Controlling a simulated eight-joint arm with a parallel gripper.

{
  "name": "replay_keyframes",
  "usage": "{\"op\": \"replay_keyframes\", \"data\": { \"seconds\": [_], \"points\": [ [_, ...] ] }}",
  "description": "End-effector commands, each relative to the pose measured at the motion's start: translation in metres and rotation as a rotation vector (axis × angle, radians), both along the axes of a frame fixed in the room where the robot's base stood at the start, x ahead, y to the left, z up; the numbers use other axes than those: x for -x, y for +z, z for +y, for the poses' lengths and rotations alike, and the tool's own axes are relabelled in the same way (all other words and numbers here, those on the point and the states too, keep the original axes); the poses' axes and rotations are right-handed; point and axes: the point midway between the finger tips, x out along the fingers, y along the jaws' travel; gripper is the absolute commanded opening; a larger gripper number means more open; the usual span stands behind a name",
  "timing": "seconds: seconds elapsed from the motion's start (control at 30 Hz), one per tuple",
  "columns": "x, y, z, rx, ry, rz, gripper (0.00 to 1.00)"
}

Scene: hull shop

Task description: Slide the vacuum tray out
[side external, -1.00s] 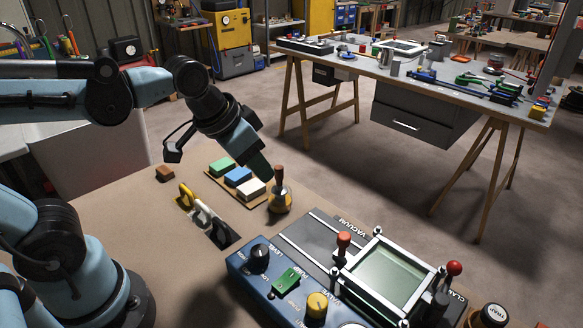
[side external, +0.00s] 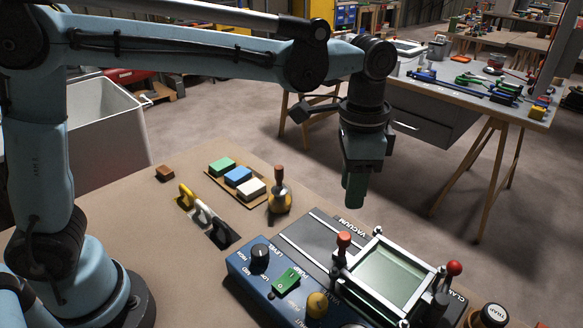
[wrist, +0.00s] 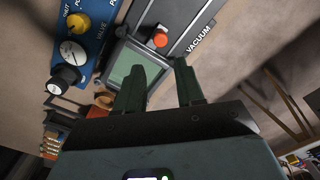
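The vacuum unit is a blue and dark-grey box on the bench, with its dark top bed (side external: 310,242) lettered VACUUM. A pale metal-framed tray with a greenish pane (side external: 385,275) sits on its right part. An orange-topped knob (side external: 344,240) stands at the tray's left edge; it also shows in the wrist view (wrist: 160,39). A red-ball clamp lever (side external: 454,268) stands at the right. My gripper (side external: 354,192) points down above the far side of the unit, touching nothing I can see. In the wrist view its two dark green fingers (wrist: 160,78) are apart and empty.
The blue control panel (side external: 285,285) carries a black knob, a green switch and a yellow knob. A TRAP jar (side external: 493,314) stands at the right.

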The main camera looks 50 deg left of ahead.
Motion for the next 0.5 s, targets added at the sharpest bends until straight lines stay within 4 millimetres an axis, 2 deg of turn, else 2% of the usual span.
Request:
{"op": "replay_keyframes", "data": {
  "seconds": [0.5],
  "points": [
    [0.0, -0.081, 0.001, 0.001, 0.003, -0.003, 0.38]
  ]
}}
